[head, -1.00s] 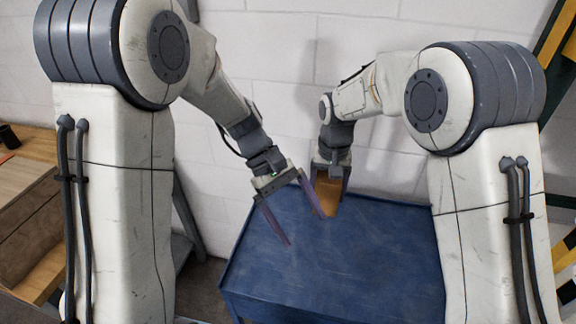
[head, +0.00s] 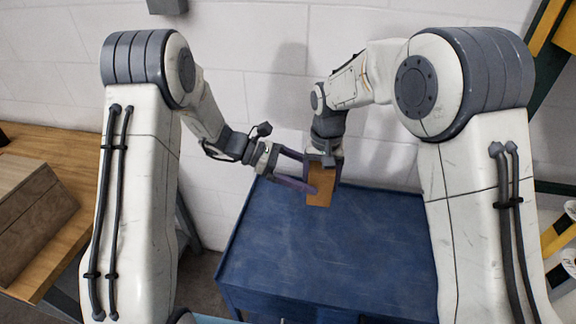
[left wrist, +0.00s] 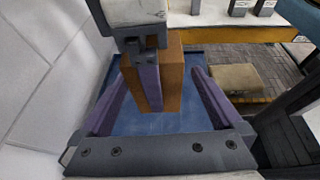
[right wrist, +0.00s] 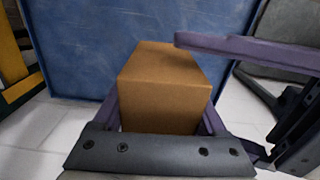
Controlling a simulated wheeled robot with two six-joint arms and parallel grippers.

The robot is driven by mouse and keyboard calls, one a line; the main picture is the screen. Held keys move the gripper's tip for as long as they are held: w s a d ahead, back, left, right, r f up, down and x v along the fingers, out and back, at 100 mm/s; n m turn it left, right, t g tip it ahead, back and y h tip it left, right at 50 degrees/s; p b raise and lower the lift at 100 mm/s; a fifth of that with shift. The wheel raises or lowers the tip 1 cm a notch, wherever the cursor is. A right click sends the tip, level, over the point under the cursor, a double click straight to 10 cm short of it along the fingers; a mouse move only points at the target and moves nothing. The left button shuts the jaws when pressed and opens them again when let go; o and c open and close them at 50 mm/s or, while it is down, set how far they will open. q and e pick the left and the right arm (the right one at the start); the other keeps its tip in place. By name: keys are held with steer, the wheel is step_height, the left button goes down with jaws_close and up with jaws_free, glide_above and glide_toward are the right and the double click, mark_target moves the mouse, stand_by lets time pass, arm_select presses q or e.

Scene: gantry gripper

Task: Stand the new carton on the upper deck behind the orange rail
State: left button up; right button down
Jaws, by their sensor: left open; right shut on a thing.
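The brown carton (head: 319,190) is held upright above the far edge of a blue surface (head: 320,250). My right gripper (head: 323,172) is shut on it from above; its fingers also flank the carton in the right wrist view (right wrist: 165,95). My left gripper (head: 308,176) is open and comes in from the left at the carton. In the left wrist view the carton (left wrist: 172,85) shows between the spread left fingers, partly covered by a right finger. One left finger crosses beside the carton in the right wrist view. Contact cannot be told. I cannot identify the orange rail.
The blue top is otherwise bare. A white block wall (head: 260,60) stands close behind it. At left, a wooden bench (head: 75,150) bears a brown box (head: 30,210). A yellow-orange frame (head: 560,235) stands at right. A tan box (left wrist: 238,78) shows in the left wrist view.

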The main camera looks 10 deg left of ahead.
mark_target(324, 181)
arm_select(q)
steer(key=shift+x, duration=2.3)
steer(key=shift+s, duration=0.1)
steer(key=c, duration=1.5)
arm_select(e)
steer(key=shift+w, duration=0.1)
arm_select(q)
jaws_close()
arm_select(e)
jaws_free()
